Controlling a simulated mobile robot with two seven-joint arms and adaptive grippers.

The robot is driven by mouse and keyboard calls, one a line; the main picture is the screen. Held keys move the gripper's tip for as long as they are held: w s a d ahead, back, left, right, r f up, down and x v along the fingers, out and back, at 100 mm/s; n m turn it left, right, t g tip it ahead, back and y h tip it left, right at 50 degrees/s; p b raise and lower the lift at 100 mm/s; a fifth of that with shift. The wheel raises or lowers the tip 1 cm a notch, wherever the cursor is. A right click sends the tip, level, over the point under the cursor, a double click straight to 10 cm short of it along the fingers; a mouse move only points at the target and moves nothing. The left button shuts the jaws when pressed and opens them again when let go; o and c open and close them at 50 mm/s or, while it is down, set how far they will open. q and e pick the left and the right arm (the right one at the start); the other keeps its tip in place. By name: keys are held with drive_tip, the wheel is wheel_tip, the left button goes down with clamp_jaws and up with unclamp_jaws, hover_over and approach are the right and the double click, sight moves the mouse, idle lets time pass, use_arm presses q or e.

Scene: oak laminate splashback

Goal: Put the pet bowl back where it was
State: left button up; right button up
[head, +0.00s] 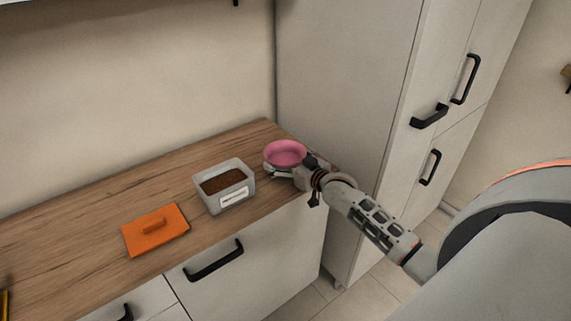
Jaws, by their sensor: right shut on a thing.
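The pink pet bowl (286,153) is at the right end of the wooden counter, close to the tall cabinet. My right gripper (284,173) comes in from the right and is shut on the bowl's near side. The bowl looks upright, and its inside looks empty. I cannot tell whether its base touches the counter. My left gripper is not in view.
A clear container (239,205) with brown contents and a white label stands left of the bowl. An orange lid (155,231) with a handle lies further left. The wooden counter (70,231) is clear behind them. A tall cabinet (345,80) bounds the right end.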

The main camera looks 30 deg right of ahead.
drive_tip(key=shift+f, duration=0.65)
drive_tip(key=shift+f, duration=0.15)
drive_tip(key=o, duration=1.2)
drive_tip(key=shift+c, duration=0.2)
